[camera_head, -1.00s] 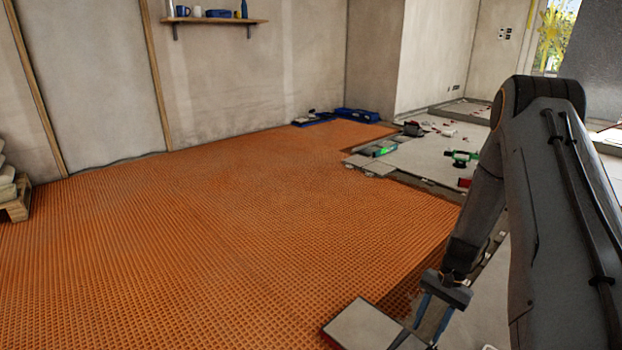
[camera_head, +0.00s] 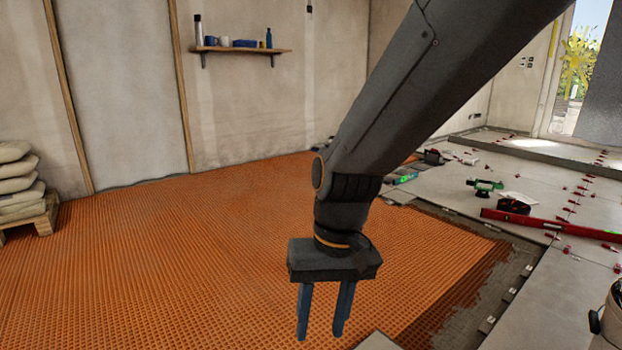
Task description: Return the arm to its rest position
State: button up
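My arm reaches in from the top right of the head view and hangs down over the orange floor matting (camera_head: 170,250). My gripper (camera_head: 319,335) points downward with two blue fingers set apart. Nothing shows between the fingers, so it is open and empty. A corner of a light tile (camera_head: 378,342) shows at the bottom edge, just right of the fingers. My arm hides part of the matting and the back wall.
Laid grey tiles (camera_head: 545,190) with several red clips cover the right side. A red level (camera_head: 550,221) and a green tool (camera_head: 484,185) lie there. Stacked sacks (camera_head: 18,175) stand on a pallet at left. A shelf (camera_head: 240,50) hangs on the back wall. The left matting is clear.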

jog(key=s+a+r+n, duration=0.2)
jog(key=s, duration=0.4)
jog(key=s+a+r+n, duration=0.1)
jog(key=s+r+n, duration=0.1)
jog(key=s, duration=0.4)
jog(key=d+r+m+p, duration=0.2)
jog(key=d+r+p, duration=0.5)
jog(key=p, duration=0.5)
jog(key=d+r+m+h+p, duration=0.1)
jog(key=d+r+m+p, duration=0.1)
jog(key=d+r+p, duration=0.4)
jog(key=d+r+m+p, duration=0.2)
jog(key=d+r+p, duration=0.5)
jog(key=r+p, duration=0.8)
jog(key=p, duration=0.4)
jog(key=shift+d+t, duration=0.3)
jog(key=shift+t, duration=0.1)
